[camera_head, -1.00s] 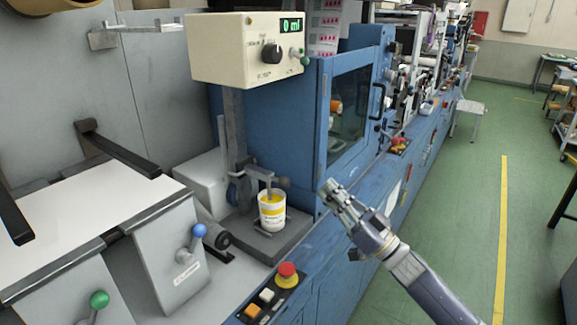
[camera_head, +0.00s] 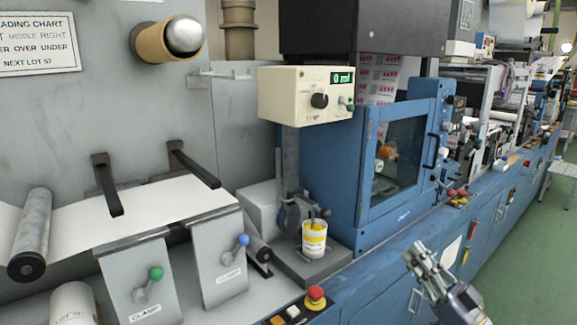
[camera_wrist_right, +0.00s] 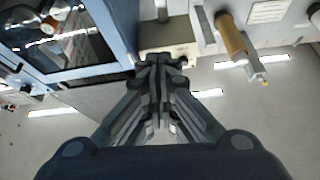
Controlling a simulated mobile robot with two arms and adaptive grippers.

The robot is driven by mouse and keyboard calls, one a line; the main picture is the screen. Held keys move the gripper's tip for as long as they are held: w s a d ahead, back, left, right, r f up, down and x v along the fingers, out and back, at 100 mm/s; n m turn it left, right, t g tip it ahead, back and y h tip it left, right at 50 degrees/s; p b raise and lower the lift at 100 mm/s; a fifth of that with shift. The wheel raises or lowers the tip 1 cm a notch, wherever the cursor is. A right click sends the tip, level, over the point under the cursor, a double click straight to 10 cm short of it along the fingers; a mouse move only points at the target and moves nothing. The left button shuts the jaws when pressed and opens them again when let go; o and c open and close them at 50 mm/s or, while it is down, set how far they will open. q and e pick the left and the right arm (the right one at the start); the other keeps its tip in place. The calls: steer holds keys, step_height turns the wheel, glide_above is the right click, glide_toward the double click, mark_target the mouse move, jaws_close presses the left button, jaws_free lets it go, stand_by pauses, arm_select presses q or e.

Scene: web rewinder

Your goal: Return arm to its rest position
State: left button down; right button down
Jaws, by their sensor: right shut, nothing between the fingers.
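My right gripper (camera_head: 424,254) is in the lower right of the head view, in front of the blue machine cabinet (camera_head: 400,262). Its fingers point up and to the left. It is shut and empty, and touches nothing that I can see. In the right wrist view its fingers (camera_wrist_right: 160,65) are closed together. My left gripper is not in view.
A white and yellow cup (camera_head: 314,240) stands on a grey plate under the cream pump box (camera_head: 305,95). A red stop button (camera_head: 315,294) is on the front ledge. Levers with a green knob (camera_head: 155,273) and a blue knob (camera_head: 243,240) stand left. Green floor (camera_head: 520,240) is open at right.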

steer(key=d+f+m+g+h, duration=0.1)
steer(key=d+f+m+h, duration=0.3)
steer(key=f, duration=0.8)
steer(key=d+f+m+h, duration=0.1)
steer(key=f+h, duration=0.4)
steer(key=f, duration=0.7)
steer(key=s+f+g+h, duration=0.25)
steer(key=s+f, duration=0.25)
steer(key=f, duration=0.7)
steer(key=s+f+g+h, duration=0.1)
steer(key=s+f+g, duration=0.25)
steer(key=f, duration=0.75)
steer(key=s+a+f+g+h, duration=0.15)
steer(key=s+f+g, duration=0.35)
steer(key=s+f, duration=1.35)
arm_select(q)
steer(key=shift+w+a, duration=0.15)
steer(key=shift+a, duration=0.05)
arm_select(e)
steer(key=s+a+f+g, duration=0.2)
steer(key=s, duration=0.6)
steer(key=s+a+f+n+g, duration=0.1)
steer(key=s+a+f+g, duration=0.1)
steer(key=s, duration=0.7)
steer(key=s+a+f+g, duration=0.2)
steer(key=s+a, duration=0.1)
steer(key=s, duration=0.6)
steer(key=shift+f+n, duration=0.3)
steer(key=shift+n, duration=0.1)
